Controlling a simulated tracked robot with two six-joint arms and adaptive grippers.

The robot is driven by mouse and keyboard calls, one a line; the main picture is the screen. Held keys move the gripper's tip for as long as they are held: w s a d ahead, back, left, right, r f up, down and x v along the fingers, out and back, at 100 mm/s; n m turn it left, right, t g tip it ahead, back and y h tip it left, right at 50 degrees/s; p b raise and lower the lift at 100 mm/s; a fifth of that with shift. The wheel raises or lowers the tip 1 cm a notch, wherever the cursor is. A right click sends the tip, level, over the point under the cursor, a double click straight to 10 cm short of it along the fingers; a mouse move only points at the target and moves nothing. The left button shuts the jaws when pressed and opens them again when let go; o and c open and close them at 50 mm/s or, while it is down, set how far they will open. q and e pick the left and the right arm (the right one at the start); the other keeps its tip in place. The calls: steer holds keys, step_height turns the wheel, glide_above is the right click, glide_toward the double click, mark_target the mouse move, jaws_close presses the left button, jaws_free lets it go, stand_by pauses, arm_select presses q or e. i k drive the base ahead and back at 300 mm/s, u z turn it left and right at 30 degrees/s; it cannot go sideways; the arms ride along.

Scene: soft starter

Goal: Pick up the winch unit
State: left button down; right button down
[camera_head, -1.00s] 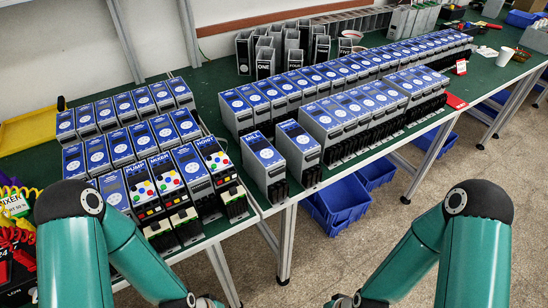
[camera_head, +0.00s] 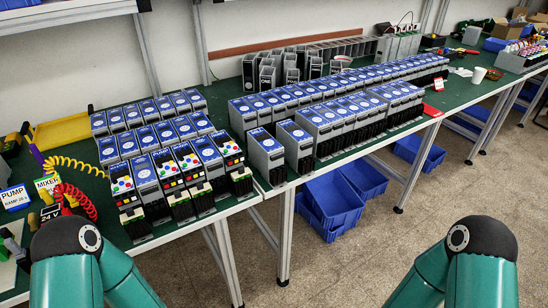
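Many grey soft-starter units with blue tops stand upright on the green benches. I cannot tell which is the winch unit, as the labels are too small to read. In the left group, several front units, such as the button unit (camera_head: 122,187), carry coloured buttons. Two separate units, a nearer one (camera_head: 265,152) and one to its right (camera_head: 294,142), stand at the near edge of the right bench. Both of my arms come in at the bottom, but both grippers are out of view, so what they hold cannot be seen.
A long block of units (camera_head: 335,105) fills the right bench. Grey housings (camera_head: 292,66) stand behind it. A yellow tray (camera_head: 62,130), coiled red cable (camera_head: 78,200) and label cards lie at left. Blue bins (camera_head: 335,200) sit under the bench. The floor in front is clear.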

mark_target(298, 145)
steer(key=z, duration=0.35)
steer(key=i, duration=0.8)
steer(key=u, duration=1.4)
steer(key=k, duration=0.75)
steer(key=z, duration=0.1)
steer(key=i, duration=0.5)
